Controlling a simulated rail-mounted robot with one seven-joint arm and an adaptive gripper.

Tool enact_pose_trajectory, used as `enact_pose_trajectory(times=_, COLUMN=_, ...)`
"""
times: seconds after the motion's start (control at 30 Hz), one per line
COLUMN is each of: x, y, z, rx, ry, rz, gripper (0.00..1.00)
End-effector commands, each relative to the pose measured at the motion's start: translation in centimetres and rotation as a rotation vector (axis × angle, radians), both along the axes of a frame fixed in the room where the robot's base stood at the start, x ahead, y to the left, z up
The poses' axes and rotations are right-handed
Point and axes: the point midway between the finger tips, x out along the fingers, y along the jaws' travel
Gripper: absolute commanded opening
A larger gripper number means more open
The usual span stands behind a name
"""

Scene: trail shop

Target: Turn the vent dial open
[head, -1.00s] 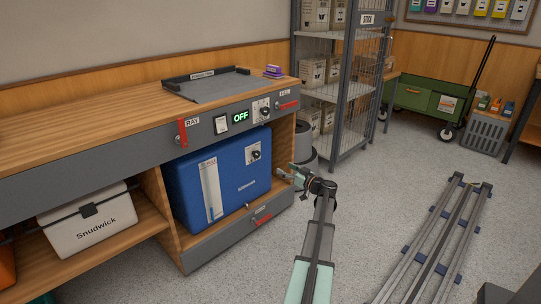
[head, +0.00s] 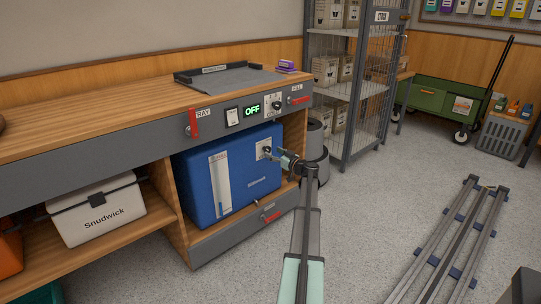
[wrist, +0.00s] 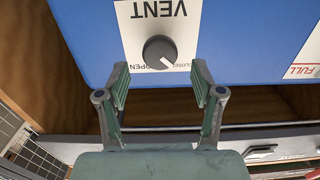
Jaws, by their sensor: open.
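The vent dial (wrist: 160,52) is a round dark knob on a white plate marked VENT, upside down in the wrist view. Its white pointer mark faces lower right, toward the CLOSED lettering, with OPEN at the lower left. The plate sits on the front of the blue container (head: 212,190) under the counter; the dial also shows in the head view (head: 265,149). My gripper (wrist: 161,80) is open and empty. Its two fingers are spread to either side just below the dial in the wrist view, apart from it.
The counter front (head: 90,161) above carries red latches, a switch, a lit OFF display (head: 252,110) and another knob (head: 276,103). A drawer (head: 240,229) lies below the blue container. A white Snudwick cooler (head: 97,205) stands left.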

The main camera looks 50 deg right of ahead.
Motion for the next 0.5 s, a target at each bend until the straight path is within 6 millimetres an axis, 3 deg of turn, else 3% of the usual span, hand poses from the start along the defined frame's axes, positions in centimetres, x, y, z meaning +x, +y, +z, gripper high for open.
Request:
enact_pose_trajectory(times=0.2, x=2.3, y=-0.5, z=0.0, rx=0.0, ry=0.0, rz=0.001, gripper=0.67)
enact_pose_trajectory(times=0.5, x=2.8, y=-0.5, z=0.1, rx=0.0, ry=0.0, rz=0.0, gripper=0.67)
